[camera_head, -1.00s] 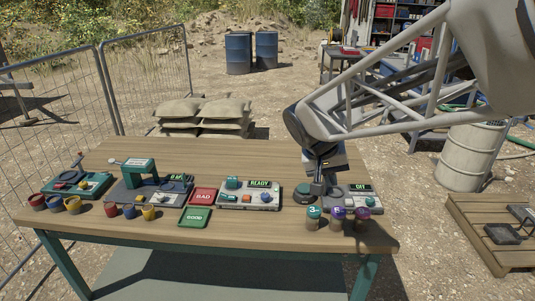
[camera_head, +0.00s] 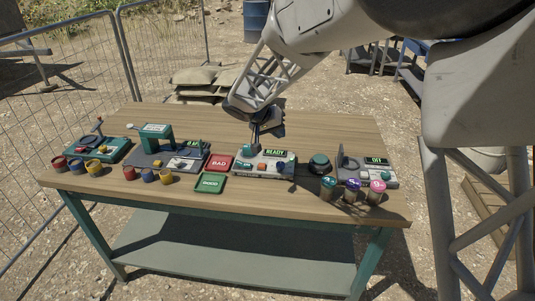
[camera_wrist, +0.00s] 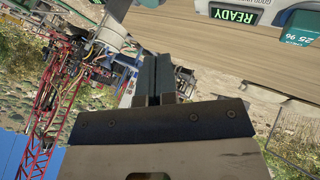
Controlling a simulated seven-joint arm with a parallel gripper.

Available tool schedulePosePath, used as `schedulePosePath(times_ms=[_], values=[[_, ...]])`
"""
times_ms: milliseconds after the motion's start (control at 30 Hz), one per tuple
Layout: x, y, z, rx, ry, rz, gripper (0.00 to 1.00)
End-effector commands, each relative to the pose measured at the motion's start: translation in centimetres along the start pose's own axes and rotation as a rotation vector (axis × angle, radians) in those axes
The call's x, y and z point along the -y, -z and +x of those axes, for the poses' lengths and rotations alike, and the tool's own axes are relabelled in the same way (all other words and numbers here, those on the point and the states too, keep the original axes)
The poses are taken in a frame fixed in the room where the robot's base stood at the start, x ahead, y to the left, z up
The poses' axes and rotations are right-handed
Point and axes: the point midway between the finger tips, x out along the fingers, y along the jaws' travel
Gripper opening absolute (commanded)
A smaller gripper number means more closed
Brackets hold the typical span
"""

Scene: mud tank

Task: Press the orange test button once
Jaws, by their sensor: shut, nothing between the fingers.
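The grey tester (camera_head: 236,171) with a green READY display (camera_head: 275,153) stands near the middle of the table. A small orange button (camera_head: 262,166) appears on its top face, between other small controls; its detail is too small to read. My gripper (camera_head: 256,146) is shut and empty, just above and behind the tester, pointing down and partly covering its back edge. In the wrist view my gripper's fingers (camera_wrist: 157,75) are together, and the READY display (camera_wrist: 236,16) shows upside down at the upper right. The orange button is not in the wrist view.
A red BAD tray (camera_head: 219,163) and a green GOOD tray (camera_head: 209,184) lie left of the tester. A round dark-green object (camera_head: 319,163) and a device with an OFF display (camera_head: 376,160) stand right. Several cups stand along the front edge. The table's back strip is clear.

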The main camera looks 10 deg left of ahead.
Motion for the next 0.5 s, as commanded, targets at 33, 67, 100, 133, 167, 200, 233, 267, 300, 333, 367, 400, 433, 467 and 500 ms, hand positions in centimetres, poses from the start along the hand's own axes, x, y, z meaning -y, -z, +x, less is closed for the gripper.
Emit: schedulePosePath(times_ms=[33, 67, 100, 133, 167, 200, 233, 267, 300, 333, 367, 400, 433, 467, 500], values=[[1.5, 0.3, 0.2, -0.013, -0.005, -0.002, 0.0], [2.3, 0.6, 0.3, -0.022, -0.008, -0.002, 0.0], [3.2, 0.8, 0.4, -0.034, -0.012, -0.001, 0.0], [3.9, 0.9, 0.5, -0.042, -0.014, 0.0, 0.0], [4.5, 1.1, 0.5, -0.05, -0.016, 0.001, 0.0], [5.3, 1.3, 0.6, -0.06, -0.019, 0.003, 0.0], [5.8, 1.4, 0.6, -0.066, -0.02, 0.004, 0.0], [6.3, 1.5, 0.7, -0.071, -0.022, 0.005, 0.0], [6.8, 1.6, 0.7, -0.079, -0.023, 0.005, 0.0], [7.2, 1.7, 0.7, -0.083, -0.024, 0.005, 0.0], [7.5, 1.7, 0.8, -0.086, -0.025, 0.006, 0.0], [7.8, 1.8, 0.8, -0.09, -0.026, 0.007, 0.0], [8.0, 1.8, 0.8, -0.092, -0.026, 0.008, 0.0], [8.1, 1.9, 0.8, -0.094, -0.027, 0.009, 0.0], [8.2, 1.9, 0.8, -0.096, -0.027, 0.01, 0.0]])
